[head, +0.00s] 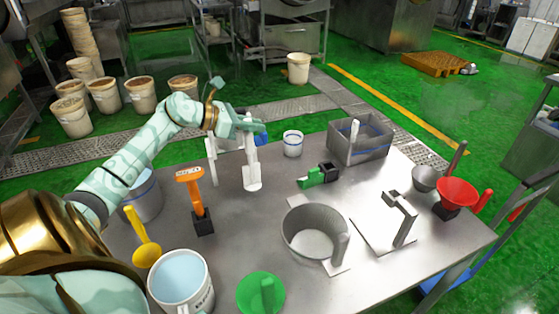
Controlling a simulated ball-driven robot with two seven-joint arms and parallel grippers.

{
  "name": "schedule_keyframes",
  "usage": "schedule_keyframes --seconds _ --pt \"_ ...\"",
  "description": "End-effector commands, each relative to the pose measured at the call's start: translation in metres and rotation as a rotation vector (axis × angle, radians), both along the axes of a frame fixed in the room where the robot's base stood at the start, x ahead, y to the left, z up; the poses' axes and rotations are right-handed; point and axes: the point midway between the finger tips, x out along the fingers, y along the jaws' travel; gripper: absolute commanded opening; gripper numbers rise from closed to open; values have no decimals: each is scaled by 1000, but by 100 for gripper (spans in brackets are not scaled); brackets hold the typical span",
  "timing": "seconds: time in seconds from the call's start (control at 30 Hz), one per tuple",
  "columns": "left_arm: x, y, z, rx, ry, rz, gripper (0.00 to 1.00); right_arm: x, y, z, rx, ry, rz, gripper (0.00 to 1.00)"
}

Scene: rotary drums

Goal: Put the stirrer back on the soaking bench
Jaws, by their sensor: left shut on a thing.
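My left gripper (250,127) reaches in from the left over the back part of a steel bench (330,188). It is shut on the upper part of a white stirrer (252,176), which hangs nearly upright with its flat paddle end down. I cannot tell whether the paddle's lower end touches the bench top. A white upright piece (211,160) stands just left of the stirrer, partly hidden by my gripper. My right gripper is out of view.
An orange-handled tool (190,185) stands left of the stirrer. A green-and-black tool (318,176), a grey pot (305,222), a grey bin (345,150) and a red funnel (457,191) are to its right. A blue-filled jug (190,301) and green scoop (253,291) are at the front.

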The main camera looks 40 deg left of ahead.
Motion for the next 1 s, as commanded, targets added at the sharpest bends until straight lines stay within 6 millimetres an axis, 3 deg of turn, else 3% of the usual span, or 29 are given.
schedule_keyframes --seconds 0.13,0.43,0.77,0.9,1.0 --pt "10 -24 -9 -3 -4 -3 0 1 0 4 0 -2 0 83" --pt "22 -54 -49 -3 -1 -1 0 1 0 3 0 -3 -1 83" --pt "29 -72 -74 -4 1 -1 0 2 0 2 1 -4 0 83" --pt "29 -70 -97 -4 1 2 0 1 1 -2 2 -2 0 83" --pt "28 -70 -102 -1 0 0 0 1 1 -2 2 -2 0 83"
